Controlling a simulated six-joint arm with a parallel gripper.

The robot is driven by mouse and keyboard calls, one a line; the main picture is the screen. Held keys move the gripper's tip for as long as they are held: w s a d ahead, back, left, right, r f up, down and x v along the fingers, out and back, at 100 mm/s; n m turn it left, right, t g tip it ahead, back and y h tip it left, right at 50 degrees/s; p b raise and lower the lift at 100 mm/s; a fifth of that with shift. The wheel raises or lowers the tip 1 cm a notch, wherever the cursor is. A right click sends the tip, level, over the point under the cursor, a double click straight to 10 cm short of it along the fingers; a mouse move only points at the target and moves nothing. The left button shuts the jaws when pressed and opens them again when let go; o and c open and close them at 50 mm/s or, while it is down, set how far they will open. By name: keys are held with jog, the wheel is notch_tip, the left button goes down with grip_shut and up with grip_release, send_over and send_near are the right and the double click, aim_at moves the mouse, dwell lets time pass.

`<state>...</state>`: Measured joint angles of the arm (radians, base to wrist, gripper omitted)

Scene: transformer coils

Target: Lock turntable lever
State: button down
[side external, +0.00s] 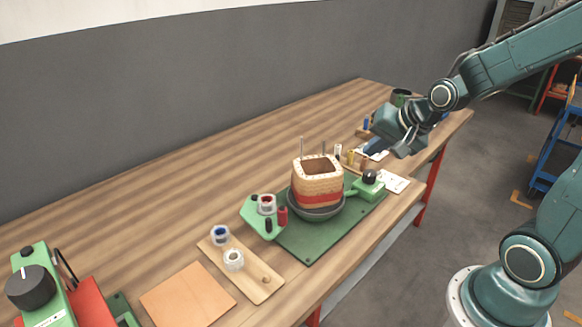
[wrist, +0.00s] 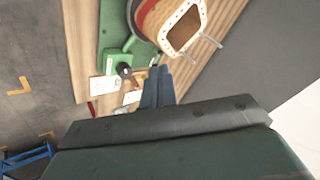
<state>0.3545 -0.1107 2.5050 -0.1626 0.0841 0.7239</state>
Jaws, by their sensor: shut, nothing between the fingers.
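The turntable is a dark round dish (side external: 317,213) on a green base plate (side external: 303,247), with a square coil (side external: 318,182) of tan and red layers on it. A green block (side external: 366,191) with a black knob (side external: 370,176) sits at the dish's right side and looks like the lever part; its lock state cannot be told. In the wrist view the block (wrist: 116,61) and knob (wrist: 124,69) lie left of the fingertips. My gripper (side external: 371,148) is shut and empty above the bench's far right part. Its shut fingers show in the wrist view (wrist: 158,72), apart from the knob.
Two thin upright pins (side external: 301,147) stand at the coil. Small spools and pegs (side external: 350,157) lie near my gripper. A green holder (side external: 258,222) with spools and a wooden board (side external: 262,285) are left of the turntable. The bench's back left is clear.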

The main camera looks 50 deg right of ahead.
jog(key=w+d+f+m+t+h, duration=0.1)
jog(key=w+d+f+m, duration=0.2)
jog(key=d+f+m, duration=0.5)
jog(key=shift+w+d+f+m+h, duration=0.25)
jog(key=shift+d+f+m+h, duration=0.1)
jog(key=shift+d+m, duration=0.35)
jog(key=shift+w+f, duration=0.1)
jog(key=shift+x, duration=1.45)
jog(key=x, duration=0.7)
jog(key=shift+w, duration=0.2)
jog(key=shift+w+d, duration=0.25)
jog(key=shift+w, duration=0.7)
jog(key=shift+w+d, duration=0.25)
jog(key=shift+w, duration=0.6)
